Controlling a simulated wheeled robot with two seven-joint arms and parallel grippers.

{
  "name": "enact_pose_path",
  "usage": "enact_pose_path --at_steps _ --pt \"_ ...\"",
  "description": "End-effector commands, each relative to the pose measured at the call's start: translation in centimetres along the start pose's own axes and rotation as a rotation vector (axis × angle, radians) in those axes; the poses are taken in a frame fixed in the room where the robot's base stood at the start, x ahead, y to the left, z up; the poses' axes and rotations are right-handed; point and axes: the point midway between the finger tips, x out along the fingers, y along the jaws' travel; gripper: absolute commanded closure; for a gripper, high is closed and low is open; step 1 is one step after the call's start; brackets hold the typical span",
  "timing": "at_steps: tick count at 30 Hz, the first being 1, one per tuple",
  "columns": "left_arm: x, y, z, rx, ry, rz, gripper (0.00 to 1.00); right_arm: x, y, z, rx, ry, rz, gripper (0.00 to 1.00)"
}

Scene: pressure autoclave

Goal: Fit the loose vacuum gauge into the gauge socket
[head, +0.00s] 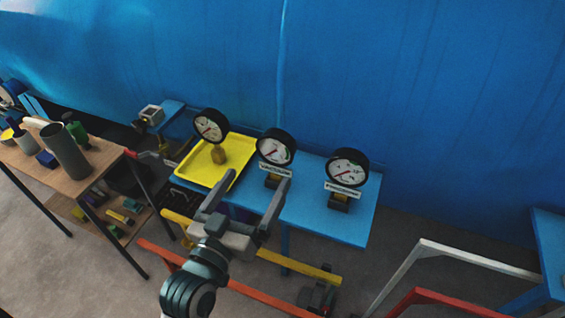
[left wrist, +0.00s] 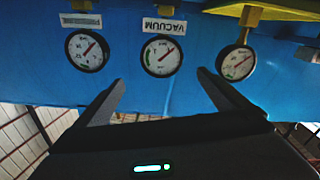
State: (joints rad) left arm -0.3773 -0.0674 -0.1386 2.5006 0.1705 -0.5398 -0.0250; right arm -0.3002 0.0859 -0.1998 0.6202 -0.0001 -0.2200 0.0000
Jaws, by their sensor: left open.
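A round black-rimmed gauge (head: 210,126) stands in the yellow tray (head: 196,177) on a brass fitting (head: 219,155); it also shows at the right of the left wrist view (left wrist: 237,62). A similar gauge (head: 276,147) stands in the middle of the blue table above a label reading VACUUM (left wrist: 164,26) and a dark block (head: 272,181). No empty socket shows; I cannot tell how firmly this gauge is seated. My left gripper (head: 248,192) is open and empty in front of the middle gauge, its fingers apart from all gauges. My right gripper is not in view.
A third gauge (head: 347,167) with its own label stands on the right of the blue table (head: 310,208). A wooden bench (head: 98,157) with cylinders is at the left. White and orange rails (head: 470,258) stand at the right front. A blue wall (head: 400,70) rises behind.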

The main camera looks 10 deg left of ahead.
Motion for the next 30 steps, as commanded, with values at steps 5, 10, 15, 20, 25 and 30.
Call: enact_pose_path --at_steps 5,10,15,20,25,30 --pt "-0.6 -0.2 1.1 -0.033 -0.042 -0.006 0.06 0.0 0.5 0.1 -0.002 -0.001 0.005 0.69" --pt "-0.6 -0.1 1.1 -0.032 -0.041 -0.006 0.06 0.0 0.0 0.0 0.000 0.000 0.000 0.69" --pt "-0.3 -0.1 1.1 -0.031 -0.040 -0.006 0.06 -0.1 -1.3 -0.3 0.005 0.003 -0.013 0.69" --pt "1.0 -0.1 0.9 -0.030 -0.039 -0.005 0.06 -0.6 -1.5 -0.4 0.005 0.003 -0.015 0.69" --pt "3.6 -0.1 0.9 -0.031 -0.038 -0.005 0.06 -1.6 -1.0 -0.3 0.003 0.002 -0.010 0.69" --pt "6.8 -0.1 0.9 -0.032 -0.038 -0.004 0.06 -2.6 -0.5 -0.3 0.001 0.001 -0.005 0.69"
